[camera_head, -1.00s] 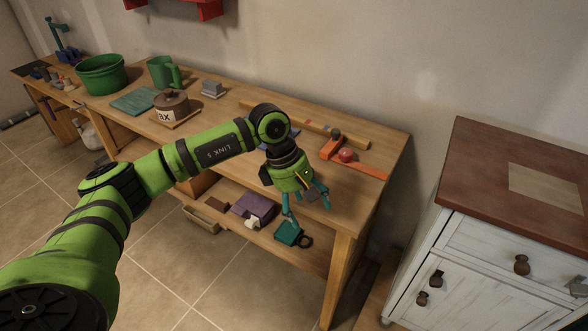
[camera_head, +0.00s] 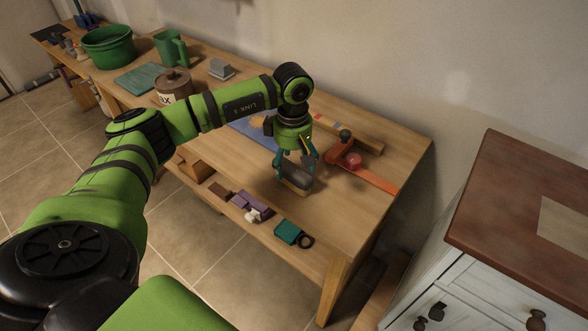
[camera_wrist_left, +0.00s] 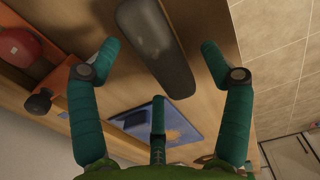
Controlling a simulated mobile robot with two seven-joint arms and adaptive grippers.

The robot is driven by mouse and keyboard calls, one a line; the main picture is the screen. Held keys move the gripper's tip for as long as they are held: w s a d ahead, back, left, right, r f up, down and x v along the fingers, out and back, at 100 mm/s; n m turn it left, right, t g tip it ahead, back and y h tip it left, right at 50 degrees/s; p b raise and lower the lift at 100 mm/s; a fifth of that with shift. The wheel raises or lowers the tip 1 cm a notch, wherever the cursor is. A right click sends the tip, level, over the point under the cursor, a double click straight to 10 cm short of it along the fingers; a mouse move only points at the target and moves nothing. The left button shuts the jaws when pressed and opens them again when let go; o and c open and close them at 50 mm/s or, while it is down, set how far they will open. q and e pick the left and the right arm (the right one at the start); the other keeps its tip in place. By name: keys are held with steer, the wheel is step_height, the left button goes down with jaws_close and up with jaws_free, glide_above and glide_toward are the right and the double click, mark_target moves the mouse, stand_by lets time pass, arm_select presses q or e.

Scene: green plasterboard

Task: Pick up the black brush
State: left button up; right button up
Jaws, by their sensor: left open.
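The black brush (camera_head: 297,180) lies near the front edge of the wooden workbench (camera_head: 345,219), with a pale strip along its lower side. In the left wrist view the brush (camera_wrist_left: 155,45) is a long dark rounded shape running from the top edge towards the middle. My left gripper (camera_head: 296,163) is open right over the brush, with its teal fingers spread around it. In the wrist view one finger is on each side and a third is below its near end; I see no clear contact. The fingers partly hide the brush in the head view. My right gripper is not in view.
A brown pot (camera_head: 173,86) and green bucket (camera_head: 108,47) stand farther left. A white cabinet with a brown top (camera_head: 505,200) stands right.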

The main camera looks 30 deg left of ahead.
mark_target(295, 165)
arm_select(q)
steer(key=f, duration=0.2)
steer(key=f+p, duration=0.1)
steer(key=shift+d+f, duration=0.2)
steer(key=shift+f, duration=0.2)
steer(key=shift+w+f, duration=0.15)
steer(key=shift+f, duration=0.15)
steer(key=c, duration=1.4)
steer(key=shift+r, duration=0.5)
steer(key=r+b, duration=0.1)
steer(key=d+r+b, duration=0.1)
steer(key=r, duration=0.1)
steer(key=shift+s+d+r, duration=0.1)
steer(key=shift+s+r, duration=0.1)
steer(key=shift+r, duration=0.05)
steer(key=shift+s+d+r+b, duration=0.55)
steer(key=shift+d+r, duration=0.55)
steer(key=shift+d, duration=0.55)
steer(key=shift+s+d+r+b, duration=0.4)
steer(key=shift+s+d+r, duration=0.3)
steer(key=shift+d+r, duration=0.65)
steer(key=shift+s+d+r+b, duration=0.55)
steer(key=shift+d+r, duration=0.3)
steer(key=shift+d, duration=1.05)
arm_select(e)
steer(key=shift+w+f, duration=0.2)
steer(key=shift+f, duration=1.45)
